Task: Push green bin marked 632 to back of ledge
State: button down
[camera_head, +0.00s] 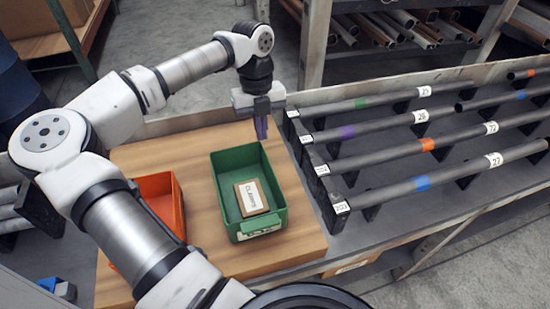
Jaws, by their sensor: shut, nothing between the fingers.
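The green bin (279,190) stands upright on a wooden board, near the board's right side. A small brown box with a white label reading CLAMPS (252,197) lies in it. A pale label (259,229) is on the bin's near face, but its marking is too small to read. My gripper (262,136) points down with its dark fingers together and empty. Its tips appear at the bin's far rim; I cannot tell whether they touch it.
An orange bin (160,190) stands left of the green bin, partly hidden by my arm. The wooden board (200,258) has bare space around the green bin. Several numbered pipes (395,188) lie on dark racks to the right.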

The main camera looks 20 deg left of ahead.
aim_at(275, 177)
jog(key=s+d+p, duration=0.1)
jog(key=s+d, duration=0.1)
jog(key=s+d+p, duration=0.1)
jog(key=s, duration=0.2)
jog(key=s+d+p, duration=0.2)
jog(key=s, duration=0.1)
jog(key=shift+s+d+r, duration=0.1)
jog(key=shift+d+r, duration=0.15)
jog(key=shift+d, duration=0.1)
jog(key=shift+s+d+f+p, duration=0.15)
jog(key=shift+s+d+p, duration=0.1)
jog(key=shift+p, duration=0.1)
jog(key=shift+a+f, duration=0.1)
jog(key=shift+f, duration=0.5)
jog(key=shift+w+f+b, duration=0.1)
jog(key=shift+f+b, duration=0.2)
jog(key=shift+b, duration=0.35)
jog(key=shift+f, duration=0.1)
